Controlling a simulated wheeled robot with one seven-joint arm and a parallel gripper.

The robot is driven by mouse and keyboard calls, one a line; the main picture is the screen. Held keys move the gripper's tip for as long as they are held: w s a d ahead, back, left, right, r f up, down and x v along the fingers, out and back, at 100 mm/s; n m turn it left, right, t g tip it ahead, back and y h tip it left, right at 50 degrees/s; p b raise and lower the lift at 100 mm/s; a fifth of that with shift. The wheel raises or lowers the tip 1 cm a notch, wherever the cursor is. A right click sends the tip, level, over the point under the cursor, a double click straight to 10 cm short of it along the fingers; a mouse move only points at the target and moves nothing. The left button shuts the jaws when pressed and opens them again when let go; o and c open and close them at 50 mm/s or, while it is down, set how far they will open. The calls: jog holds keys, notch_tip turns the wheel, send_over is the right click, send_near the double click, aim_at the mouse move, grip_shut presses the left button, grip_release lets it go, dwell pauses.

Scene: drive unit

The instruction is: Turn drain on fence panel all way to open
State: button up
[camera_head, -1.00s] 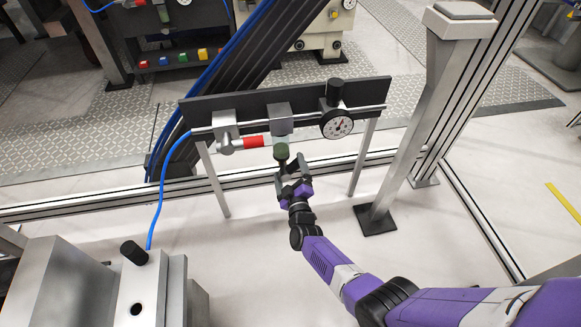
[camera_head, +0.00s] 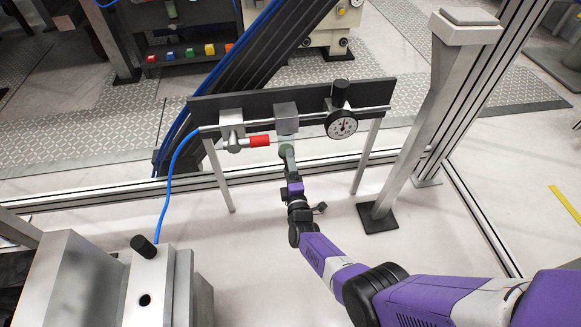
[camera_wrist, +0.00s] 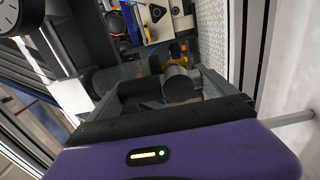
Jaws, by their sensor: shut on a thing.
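The fence panel (camera_head: 225,101) is a dark board on two grey legs, carrying an air-line unit. The drain (camera_head: 286,150) is a small dark green knob below the middle block (camera_head: 286,120) and its clear bowl. My gripper (camera_head: 288,160) reaches up to it from below and is shut on it, covering much of it. In the wrist view a short rounded cylinder (camera_wrist: 180,83), apparently the drain, sits between the fingers of my gripper (camera_wrist: 168,92). The drain's exact angle cannot be read.
A red-handled valve (camera_head: 258,141) is just left of the drain, with a blue hose (camera_head: 168,190). A round gauge (camera_head: 341,125) is to the right. A grey post (camera_head: 407,140) stands further right. A metal block (camera_head: 148,290) is at lower left.

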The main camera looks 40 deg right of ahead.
jog(key=shift+a, duration=0.1)
dwell(0.4)
jog(key=o, duration=1.7)
jog(key=p+v, duration=0.3)
jog(key=v, duration=0.4)
jog(key=shift+s+a+p, duration=0.25)
jog(key=shift+s+p, duration=0.1)
jog(key=shift+p, duration=0.05)
